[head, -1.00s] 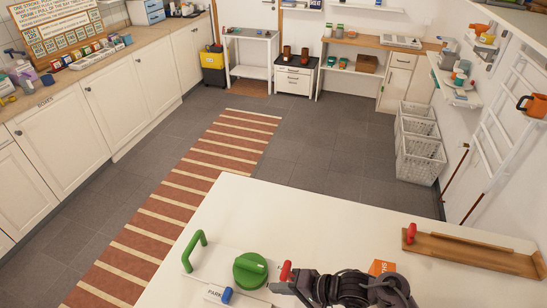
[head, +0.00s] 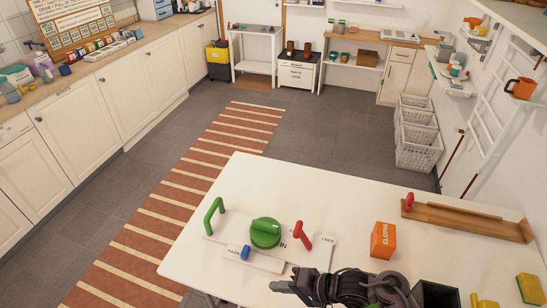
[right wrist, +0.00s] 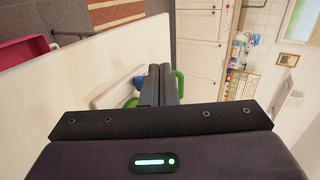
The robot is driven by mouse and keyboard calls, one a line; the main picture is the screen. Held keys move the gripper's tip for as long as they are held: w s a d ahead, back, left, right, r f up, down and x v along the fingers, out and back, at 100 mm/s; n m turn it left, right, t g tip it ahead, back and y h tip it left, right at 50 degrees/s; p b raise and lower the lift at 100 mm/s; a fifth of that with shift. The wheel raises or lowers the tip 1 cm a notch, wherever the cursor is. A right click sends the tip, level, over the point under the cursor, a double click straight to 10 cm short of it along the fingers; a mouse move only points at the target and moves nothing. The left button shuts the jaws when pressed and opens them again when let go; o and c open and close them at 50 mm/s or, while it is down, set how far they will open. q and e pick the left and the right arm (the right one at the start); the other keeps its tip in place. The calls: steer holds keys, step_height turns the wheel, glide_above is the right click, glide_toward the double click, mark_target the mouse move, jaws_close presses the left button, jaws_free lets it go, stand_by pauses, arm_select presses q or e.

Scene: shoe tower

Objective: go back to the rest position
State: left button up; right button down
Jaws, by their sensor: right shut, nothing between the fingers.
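My right gripper (head: 283,287) is at the bottom middle of the head view, over the near part of the white table (head: 330,205). Its fingers are shut with nothing between them; in the right wrist view the two dark fingers (right wrist: 161,85) lie side by side. It is apart from the panel (head: 318,252) with a green knob (head: 265,233), a green handle (head: 213,217), a red lever (head: 303,236) and a blue-knobbed slider (head: 245,253). My left gripper is not in view.
An orange CLOTHS box (head: 383,240) stands right of the panel. A wooden tray (head: 465,222) lies along the far right edge. A dark open box (head: 436,293) and a yellow sponge (head: 530,288) are at the near right. The table's far middle is clear.

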steer(key=w+d+r+n+t+h, duration=0.1)
steer(key=d+r+n+t+h, duration=0.25)
steer(key=d+h, duration=0.4)
steer(key=s+d+r+n+g+h, duration=0.2)
steer(key=s+d+r+g+h, duration=0.2)
steer(key=s+d+r, duration=0.5)
step_height(320, 180, down, 37)
steer(key=s+d+b, duration=0.1)
steer(key=s+b, duration=0.2)
steer(key=b, duration=0.4)
arm_select(q)
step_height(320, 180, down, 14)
steer(key=b, duration=0.7)
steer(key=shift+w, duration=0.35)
arm_select(e)
steer(key=s+d+f+g, duration=0.1)
steer(key=s+d+f, duration=0.1)
steer(key=s+f, duration=0.8)
steer(key=s+d+f+g, duration=0.1)
steer(key=s+f, duration=0.9)
steer(key=f, duration=0.6)
steer(key=shift+d+f, duration=0.35)
steer(key=shift+d, duration=0.05)
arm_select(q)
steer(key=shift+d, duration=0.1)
